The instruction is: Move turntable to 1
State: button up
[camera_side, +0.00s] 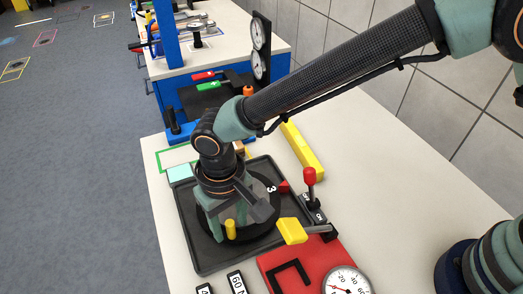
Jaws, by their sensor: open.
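The turntable (262,229) is a round black disc in a dark square tray (207,262) on the white table. A white digit 3 shows on the disc near a red pointer (285,187) at its right edge. A short yellow peg (230,230) stands at the disc's front. My gripper (222,232) points down over the disc, its green-grey fingers apart on the left side, close to the peg. I cannot tell whether the fingers touch the peg or the disc. My gripper and wrist hide much of the disc, and I cannot make out a digit 1.
A red-knobbed lever (310,176) and a yellow-handled lever (292,231) stand right of the tray. A red panel (284,267) with a white dial gauge (347,281) is at the front. A yellow bar (302,150) lies behind. Number tiles (236,281) lie in front.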

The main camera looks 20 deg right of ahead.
jog(key=shift+f, duration=0.1)
grip_shut()
dwell(1.4)
